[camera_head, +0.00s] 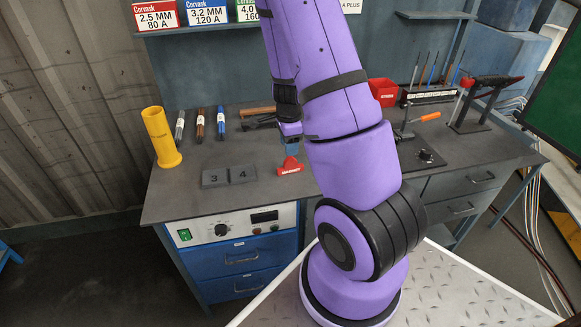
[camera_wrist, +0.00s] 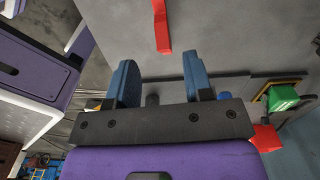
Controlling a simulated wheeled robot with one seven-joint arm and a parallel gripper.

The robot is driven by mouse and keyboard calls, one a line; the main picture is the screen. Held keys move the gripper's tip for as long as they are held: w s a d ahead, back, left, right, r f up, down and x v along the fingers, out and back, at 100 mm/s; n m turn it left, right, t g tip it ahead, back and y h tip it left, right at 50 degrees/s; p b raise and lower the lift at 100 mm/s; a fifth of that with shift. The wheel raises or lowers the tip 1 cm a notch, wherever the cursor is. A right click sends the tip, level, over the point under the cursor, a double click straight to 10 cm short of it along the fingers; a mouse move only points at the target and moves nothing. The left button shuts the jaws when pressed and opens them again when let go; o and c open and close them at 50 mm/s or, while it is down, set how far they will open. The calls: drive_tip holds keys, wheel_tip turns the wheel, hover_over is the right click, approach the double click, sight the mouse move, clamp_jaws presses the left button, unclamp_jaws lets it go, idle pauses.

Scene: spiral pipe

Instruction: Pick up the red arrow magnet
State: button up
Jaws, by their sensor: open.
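The red arrow magnet (camera_head: 291,170) stands on the grey workbench top, right of the number plates in the head view. In the wrist view the magnet (camera_wrist: 162,30) is a red strip beyond my fingertips, roughly in line with the gap between them. My gripper (camera_head: 291,147) is just above and behind the magnet in the head view, partly hidden by my arm. In the wrist view my gripper (camera_wrist: 158,64) has its two blue fingers wide apart with nothing between them. I cannot tell the exact distance to the magnet.
The workbench (camera_head: 262,205) holds a yellow cylinder (camera_head: 161,137), dark plates marked 3 and 4 (camera_head: 229,176), and several marker-like sticks (camera_head: 201,125). A red bin (camera_head: 384,92) and a clamp-like stand (camera_head: 480,103) are at the right. The bench in front of the magnet is clear.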

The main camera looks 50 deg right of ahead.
sight(290, 167)
wheel_tip(290, 167, down, 2)
drive_tip(key=shift+f, duration=0.25)
drive_tip(key=f, duration=0.4)
drive_tip(key=shift+d, duration=0.4)
drive_tip(key=shift+f, duration=0.6)
drive_tip(key=shift+c, duration=0.5)
clamp_jaws()
